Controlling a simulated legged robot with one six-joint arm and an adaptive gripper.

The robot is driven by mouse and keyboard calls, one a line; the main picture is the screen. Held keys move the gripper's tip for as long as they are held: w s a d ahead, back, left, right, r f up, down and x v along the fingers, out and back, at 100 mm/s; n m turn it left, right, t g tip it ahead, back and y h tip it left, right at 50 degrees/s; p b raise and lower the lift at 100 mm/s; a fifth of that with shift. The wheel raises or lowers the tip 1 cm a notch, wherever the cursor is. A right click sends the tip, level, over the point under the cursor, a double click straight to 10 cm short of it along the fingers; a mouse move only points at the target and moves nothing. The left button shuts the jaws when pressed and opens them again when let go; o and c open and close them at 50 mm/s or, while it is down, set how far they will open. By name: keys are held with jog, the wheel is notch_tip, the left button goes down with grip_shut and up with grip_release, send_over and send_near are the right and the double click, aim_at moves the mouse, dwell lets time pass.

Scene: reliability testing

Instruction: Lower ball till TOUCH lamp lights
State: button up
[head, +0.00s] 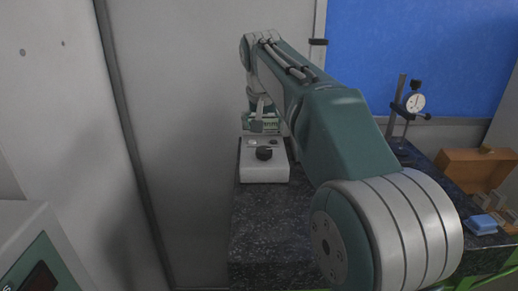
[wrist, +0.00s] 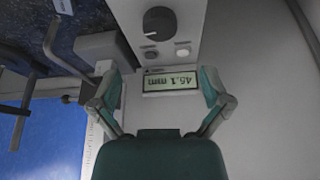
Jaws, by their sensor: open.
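A pale grey control box (head: 264,173) with a black knob (head: 264,153) stands on a dark speckled slab. In the wrist view the knob (wrist: 160,23) is at the top. Below it are two small round lamps or buttons, a dull one (wrist: 149,53) and a whiter one (wrist: 182,53); their labels are unreadable. A display (wrist: 170,83) appears upside down and reads 45.1 mm. My gripper (wrist: 158,82) is open and empty, its fingers either side of the display in the picture. In the head view my gripper (head: 261,108) is small, above the box's back. I cannot make out the ball.
A dial gauge (head: 415,102) on a stand, a wooden case (head: 470,165) and a blue item (head: 480,224) are at the right. The slab (head: 262,225) before the box is clear.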

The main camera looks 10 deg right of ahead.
aim_at(264, 149)
jog(key=x, duration=0.8)
jog(key=shift+w+a+f, duration=0.2)
jog(key=shift+f, duration=0.2)
jog(key=shift+d, duration=0.35)
jog(key=c, duration=0.9)
jog(key=shift+a, duration=0.1)
jog(key=shift+c, duration=1.3)
